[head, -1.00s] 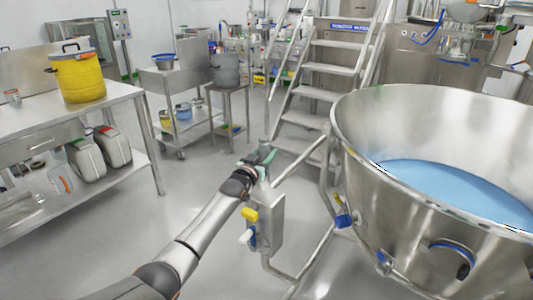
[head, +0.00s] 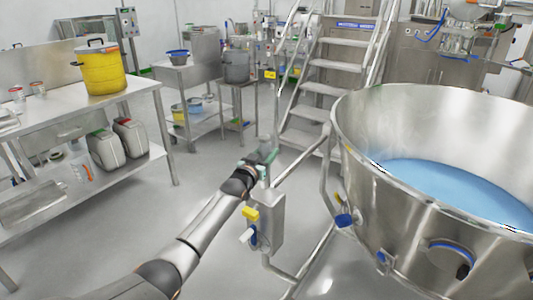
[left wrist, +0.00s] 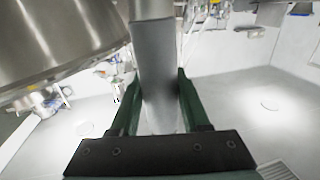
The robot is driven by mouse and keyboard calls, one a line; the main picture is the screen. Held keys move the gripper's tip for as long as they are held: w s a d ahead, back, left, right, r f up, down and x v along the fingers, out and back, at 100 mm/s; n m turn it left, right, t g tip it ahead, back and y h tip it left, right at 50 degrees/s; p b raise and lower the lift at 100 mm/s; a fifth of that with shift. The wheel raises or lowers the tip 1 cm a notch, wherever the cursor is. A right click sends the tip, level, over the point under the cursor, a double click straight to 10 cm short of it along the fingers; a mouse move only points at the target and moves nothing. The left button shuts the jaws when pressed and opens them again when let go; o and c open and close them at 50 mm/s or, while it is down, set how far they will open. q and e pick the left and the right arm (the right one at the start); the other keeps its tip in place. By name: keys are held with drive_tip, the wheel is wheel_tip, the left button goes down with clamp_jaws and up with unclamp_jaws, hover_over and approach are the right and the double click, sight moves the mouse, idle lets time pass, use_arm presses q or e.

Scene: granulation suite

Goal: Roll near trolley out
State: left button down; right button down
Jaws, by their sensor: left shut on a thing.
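The near trolley carries a large steel bowl (head: 400,215) with blue contents (head: 450,190), at the right of the head view. Its tubular frame (head: 300,155) reaches left to a post with a steel box (head: 270,215), which has yellow and blue-and-white parts. My left gripper (head: 262,160) is at the top of that post. In the left wrist view my left gripper (left wrist: 156,105) has its green fingers on both sides of a grey bar (left wrist: 152,55) and is shut on it. The bowl's underside (left wrist: 55,45) shows at upper left there. My right gripper is out of view.
A steel bench (head: 165,140) with a yellow bucket (head: 103,72) stands at left, with canisters (head: 130,137) on its lower shelf. A cart (head: 205,125) and a small stand (head: 238,105) are behind. Steps (head: 310,90) rise behind the bowl. Floor between bench and trolley is clear.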

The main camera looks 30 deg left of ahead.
use_arm(q)
drive_tip(key=shift+a+r, duration=0.4)
drive_tip(key=shift+a, duration=0.05)
drive_tip(key=c, duration=0.5)
unclamp_jaws()
drive_tip(key=shift+s, duration=0.1)
drive_tip(key=shift+o, duration=0.5)
drive_tip(key=shift+f, duration=0.1)
drive_tip(key=shift+d+f, duration=0.1)
drive_tip(key=shift+s+d+f, duration=0.1)
drive_tip(key=shift+s+d, duration=0.1)
drive_tip(key=shift+s, duration=0.25)
drive_tip(key=s+d+p, duration=0.1)
drive_tip(key=s+p, duration=0.1)
drive_tip(key=s, duration=0.9)
drive_tip(key=shift+s, duration=0.3)
drive_tip(key=shift+c, duration=0.3)
